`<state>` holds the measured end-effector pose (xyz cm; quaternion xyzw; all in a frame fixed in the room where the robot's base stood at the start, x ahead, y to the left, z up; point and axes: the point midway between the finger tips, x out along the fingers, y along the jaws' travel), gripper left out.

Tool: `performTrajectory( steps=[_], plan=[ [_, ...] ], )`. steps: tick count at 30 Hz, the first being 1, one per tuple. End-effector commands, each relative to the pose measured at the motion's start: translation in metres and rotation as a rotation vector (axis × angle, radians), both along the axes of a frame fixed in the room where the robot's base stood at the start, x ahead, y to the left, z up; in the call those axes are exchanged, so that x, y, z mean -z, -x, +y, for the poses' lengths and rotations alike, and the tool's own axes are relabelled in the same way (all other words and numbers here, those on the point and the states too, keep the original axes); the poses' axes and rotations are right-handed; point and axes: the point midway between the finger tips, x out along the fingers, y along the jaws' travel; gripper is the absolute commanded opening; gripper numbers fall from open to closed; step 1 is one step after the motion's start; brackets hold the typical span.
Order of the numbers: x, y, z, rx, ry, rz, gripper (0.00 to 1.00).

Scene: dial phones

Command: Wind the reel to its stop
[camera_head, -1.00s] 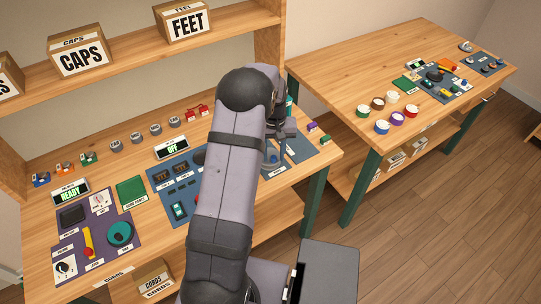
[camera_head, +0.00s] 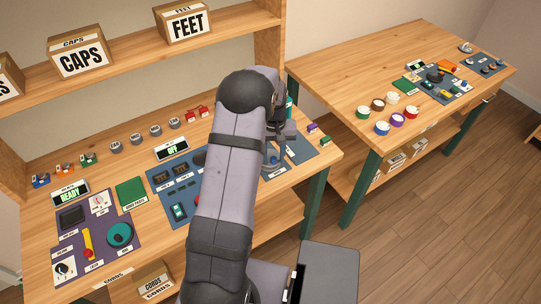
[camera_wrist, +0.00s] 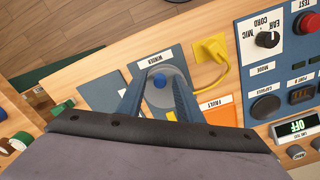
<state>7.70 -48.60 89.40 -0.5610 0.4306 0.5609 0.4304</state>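The reel is a round grey piece with a blue knob (camera_wrist: 159,81) on a blue-grey panel, under a label reading WINDER (camera_wrist: 153,56) in the wrist view. My gripper (camera_wrist: 160,79) points down over it, its two fingers apart, one on each side of the blue knob. Whether a finger touches the reel I cannot tell. In the head view my gripper (camera_head: 282,133) is above the right end of the near bench, and my arm covers much of that panel. A small blue part (camera_head: 274,159) shows below the fingers.
A yellow plug (camera_wrist: 210,49) with a cord lies right of the winder in the wrist view. A FAULT label (camera_wrist: 213,102) is nearby. A panel with dials and switches (camera_wrist: 295,75) is farther right. A second bench (camera_head: 345,68) stands at the right in the head view.

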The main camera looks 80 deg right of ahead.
Motion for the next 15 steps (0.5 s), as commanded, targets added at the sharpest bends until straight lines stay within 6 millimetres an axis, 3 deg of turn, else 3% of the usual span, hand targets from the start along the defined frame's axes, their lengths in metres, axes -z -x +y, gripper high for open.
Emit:
performTrajectory(
  steps=[2, 5, 15],
  plan=[
    [0.0002, 0.0000, 0.0001, 0.000, 0.000, 0.000, 0.33],
    [0.0002, 0.0000, 0.0001, 0.000, 0.000, 0.000, 0.09],
    [-0.0004, -0.0029, 0.0019, -0.001, 0.000, 0.000, 0.09]
  ],
)
